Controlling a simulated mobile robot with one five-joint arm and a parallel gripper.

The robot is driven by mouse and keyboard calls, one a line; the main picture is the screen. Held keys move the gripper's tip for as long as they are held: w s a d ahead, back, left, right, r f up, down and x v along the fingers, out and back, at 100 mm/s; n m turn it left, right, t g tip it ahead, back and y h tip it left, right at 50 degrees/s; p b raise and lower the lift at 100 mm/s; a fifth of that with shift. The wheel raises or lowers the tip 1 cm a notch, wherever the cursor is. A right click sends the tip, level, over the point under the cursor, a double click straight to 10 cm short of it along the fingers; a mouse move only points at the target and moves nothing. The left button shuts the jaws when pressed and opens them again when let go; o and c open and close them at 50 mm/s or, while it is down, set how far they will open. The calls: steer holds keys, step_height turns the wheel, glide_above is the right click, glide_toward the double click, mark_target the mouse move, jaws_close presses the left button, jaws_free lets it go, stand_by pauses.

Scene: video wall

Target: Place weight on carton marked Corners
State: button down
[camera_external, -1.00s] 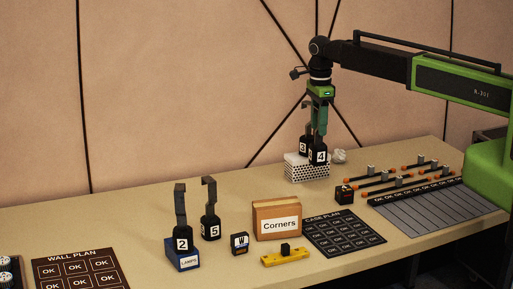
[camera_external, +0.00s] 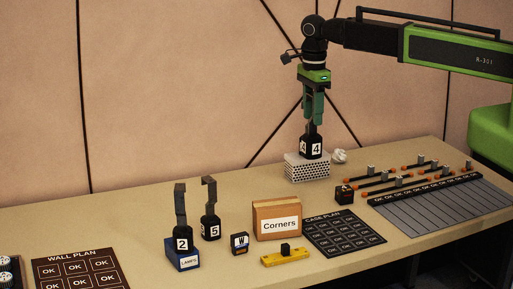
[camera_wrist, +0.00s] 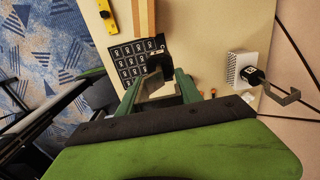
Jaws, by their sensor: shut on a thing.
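The tan carton marked Corners (camera_external: 262,206) stands mid-table, its top bare; it shows partly at the top of the wrist view (camera_wrist: 145,16). My gripper (camera_external: 313,122) is shut on the hook of black weight 4 (camera_external: 316,150), which hangs upright below the fingers. In the wrist view the weight's dark body (camera_wrist: 157,63) shows beyond the fingertips (camera_wrist: 160,88). Another hooked black weight (camera_wrist: 251,76) stands on the white perforated carton (camera_external: 307,170); in the external view the held weight largely overlaps it. Weight 2 (camera_external: 182,243) stands on the blue Lamps carton (camera_external: 184,261). Weight 5 (camera_external: 210,229) stands behind it.
A yellow bar with a black knob (camera_external: 285,257) lies before the Corners carton. A small black W block (camera_external: 240,244) is at its left. The flat case plan (camera_external: 344,232), a small dark block (camera_external: 343,195) and orange-ended sliders (camera_external: 398,181) lie to its right.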

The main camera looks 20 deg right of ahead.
steer(key=s+a+f+b, duration=0.2)
steer(key=a+f+b, duration=0.9)
steer(key=shift+a, duration=0.25)
steer(key=c, duration=0.8)
jaws_free()
steer(key=shift+f, duration=0.1)
step_height(320, 180, up, 12)
steer(key=p, duration=1.2)
